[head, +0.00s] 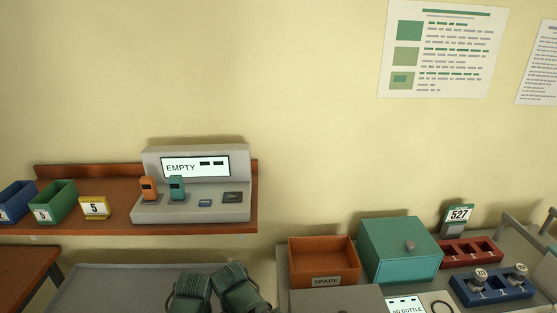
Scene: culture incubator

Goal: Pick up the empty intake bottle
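I cannot make out for certain which thing is the empty intake bottle. A grey device (150,214) on the brown wall shelf has a screen reading EMPTY (182,168). A small orange bottle-like piece (149,189) and a teal one (176,188) stand upright side by side in front of that screen. A blue rack (492,292) at the lower right holds two pieces with pale round tops (480,275). A small screen (405,306) at the bottom reads NO BOTTLE. I see neither of my grippers clearly in this view.
Two dark green ribbed things (236,287) lean together over a grey surface (115,280), cut off below. Blue and green bins (58,196) and a yellow "5" card (94,207) stand on the shelf. An orange SPARE bin (322,258), teal box (400,250) and red rack (465,252) are at right.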

